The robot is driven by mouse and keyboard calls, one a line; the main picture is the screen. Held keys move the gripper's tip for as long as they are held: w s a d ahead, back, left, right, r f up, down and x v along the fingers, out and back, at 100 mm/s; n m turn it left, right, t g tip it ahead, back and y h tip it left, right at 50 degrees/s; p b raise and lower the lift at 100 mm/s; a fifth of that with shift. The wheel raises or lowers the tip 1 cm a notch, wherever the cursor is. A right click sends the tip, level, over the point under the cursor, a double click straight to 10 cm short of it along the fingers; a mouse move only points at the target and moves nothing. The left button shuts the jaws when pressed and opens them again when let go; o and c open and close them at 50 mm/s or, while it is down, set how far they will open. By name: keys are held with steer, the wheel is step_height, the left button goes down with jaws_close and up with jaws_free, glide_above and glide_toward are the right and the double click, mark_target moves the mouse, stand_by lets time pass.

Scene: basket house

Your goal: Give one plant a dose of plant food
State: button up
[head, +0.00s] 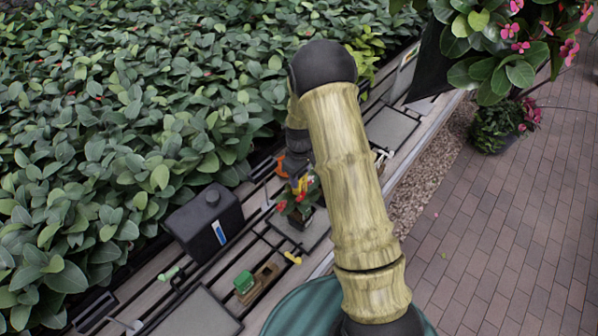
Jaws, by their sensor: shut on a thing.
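A small potted plant with red flowers and green leaves (298,201) stands in a dark pot on a grey tray (313,232) on the slatted bench. My gripper (300,177) is small and dark, just above this plant, and my own arm partly hides it. It is shut on a small yellow thing (302,185), which hangs close over the flowers. I cannot tell whether it touches them. A black canister with a blue and white label (205,222) stands to the left. I cannot tell which thing is the plant food.
A small green block (244,282) sits by a wooden holder (266,275). A yellow item (292,257) and a pale green item (168,273) lie nearby. Dense shrubs (120,130) border the bench on the left. Brick paving (500,240) is open at right.

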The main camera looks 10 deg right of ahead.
mark_target(300, 191)
steer(key=shift+s, duration=0.15)
steer(key=shift+a+f+b, duration=0.15)
steer(key=shift+f+b, duration=1.35)
steer(key=shift+f, duration=1.1)
steer(key=shift+d+f+b, duration=0.25)
steer(key=shift+f+b, duration=0.15)
steer(key=shift+a, duration=0.1)
steer(key=shift+f+b, duration=0.35)
steer(key=shift+f, duration=0.1)
steer(key=shift+f, duration=0.1)
